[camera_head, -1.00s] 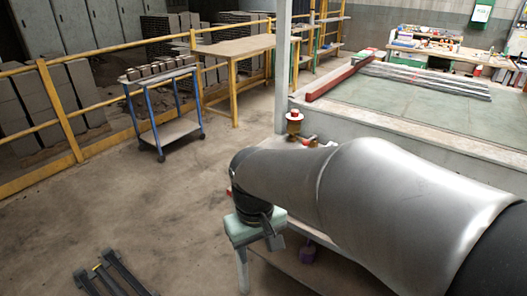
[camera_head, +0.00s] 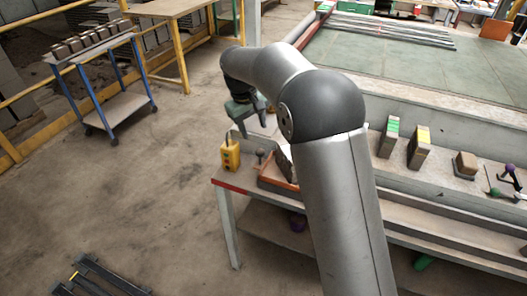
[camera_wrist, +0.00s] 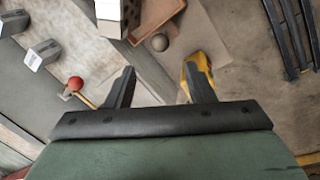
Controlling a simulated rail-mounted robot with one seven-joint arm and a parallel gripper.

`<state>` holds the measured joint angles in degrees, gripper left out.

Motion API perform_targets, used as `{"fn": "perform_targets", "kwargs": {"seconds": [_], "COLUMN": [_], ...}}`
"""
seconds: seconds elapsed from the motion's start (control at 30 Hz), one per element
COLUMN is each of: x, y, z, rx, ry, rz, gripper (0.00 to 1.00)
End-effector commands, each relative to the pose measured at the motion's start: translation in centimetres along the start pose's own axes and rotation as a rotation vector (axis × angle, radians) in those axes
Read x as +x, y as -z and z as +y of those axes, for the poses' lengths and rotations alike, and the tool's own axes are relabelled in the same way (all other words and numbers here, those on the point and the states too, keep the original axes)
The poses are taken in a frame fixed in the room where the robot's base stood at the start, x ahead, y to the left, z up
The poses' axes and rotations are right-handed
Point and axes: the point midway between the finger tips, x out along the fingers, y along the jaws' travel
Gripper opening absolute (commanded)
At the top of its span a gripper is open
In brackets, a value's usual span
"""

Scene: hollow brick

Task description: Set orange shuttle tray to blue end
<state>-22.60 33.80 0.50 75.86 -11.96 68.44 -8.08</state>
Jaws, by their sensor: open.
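The orange shuttle tray (camera_head: 277,184) lies on the bench beneath my arm in the head view, partly hidden by the arm. An orange-brown edge, probably the same tray (camera_wrist: 158,17), shows at the top of the wrist view, with a white block beside it. My gripper (camera_wrist: 161,88) is open, with nothing between its fingers. In the head view my gripper (camera_head: 250,122) hangs above the bench's left end, apart from the tray. I cannot make out a blue end in either view.
A yellow control box (camera_head: 230,154) stands at the bench's left corner, close to a dark round knob (camera_head: 260,154). The bench has a red front edge (camera_head: 242,187). Several blocks, including one with a green top (camera_head: 389,136), stand on the ledge at right.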

Motion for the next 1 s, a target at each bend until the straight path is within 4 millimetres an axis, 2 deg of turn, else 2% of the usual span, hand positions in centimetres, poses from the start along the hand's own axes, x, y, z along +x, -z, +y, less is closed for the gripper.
{"fn": "perform_targets", "kwargs": {"seconds": [0.03, 0.3, 0.5, 0.7, 1.0], "x": [1.3, 7.1, 10.6, 12.3, 12.6], "y": [-0.1, -0.1, -0.1, 0.0, 0.0], "z": [0.0, 0.0, 0.1, 0.1, 0.1], "rx": [0.000, 0.000, 0.002, 0.002, 0.002], "ry": [0.001, 0.001, 0.000, 0.000, 0.000], "rz": [-0.006, -0.004, -0.003, 0.000, 0.001], "gripper": [0.49, 0.49, 0.49, 0.49, 0.49]}}
